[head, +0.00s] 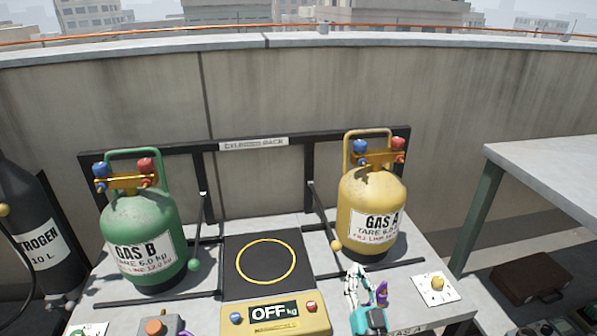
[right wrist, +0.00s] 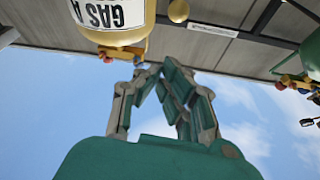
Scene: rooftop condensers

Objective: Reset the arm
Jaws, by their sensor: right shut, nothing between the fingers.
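My right gripper (head: 357,272) is shut and empty in the head view, in front of the yellow GAS A cylinder (head: 372,195) and below its base. In the right wrist view its fingers (right wrist: 155,68) come together at the tips with nothing between them. The yellow cylinder (right wrist: 112,38) shows upside down at the top there, apart from the fingers as far as I can tell. My left gripper does not show in either view.
A green GAS B cylinder (head: 140,225) stands at the left of the bench. Between the cylinders is a black scale plate (head: 240,245) with an OFF display (head: 273,312). A dark nitrogen bottle (head: 25,215) stands far left. A grey table (head: 550,165) is at right.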

